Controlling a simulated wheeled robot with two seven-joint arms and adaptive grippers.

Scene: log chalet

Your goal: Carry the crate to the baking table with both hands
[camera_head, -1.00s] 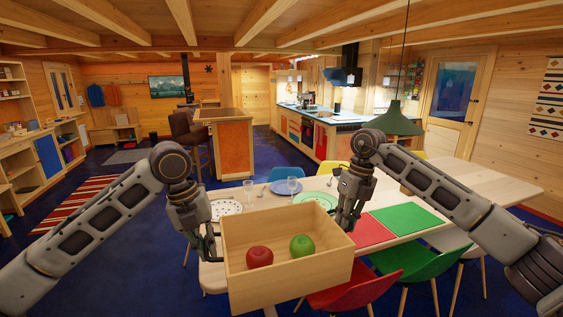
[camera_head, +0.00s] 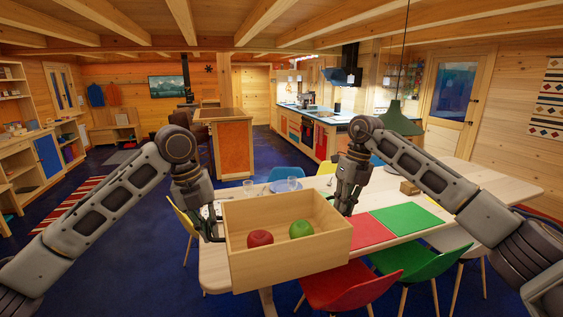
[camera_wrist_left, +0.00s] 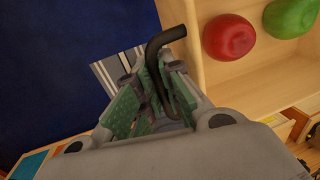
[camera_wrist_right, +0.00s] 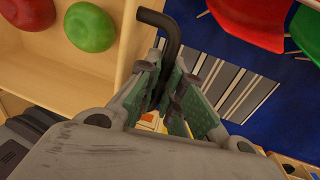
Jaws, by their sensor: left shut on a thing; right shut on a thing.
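A pale wooden crate (camera_head: 290,268) is held up in front of me, over the near end of the dining table as the head view shows it. A red apple (camera_head: 260,238) and a green apple (camera_head: 301,229) lie inside it. My left gripper (camera_head: 216,232) is shut on the dark bent handle (camera_wrist_left: 165,42) at the crate's left side. My right gripper (camera_head: 342,207) is shut on the handle (camera_wrist_right: 160,22) at its right side; the crate partly hides both fingertips. Which piece of furniture is the baking table, I cannot tell.
The long dining table (camera_head: 480,178) bears plates, glasses and red and green placemats (camera_head: 405,219). A red chair (camera_head: 340,287) and a green chair (camera_head: 412,260) stand close on the right. A wooden island (camera_head: 233,150) stands further back. Blue floor (camera_head: 110,255) is open at left.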

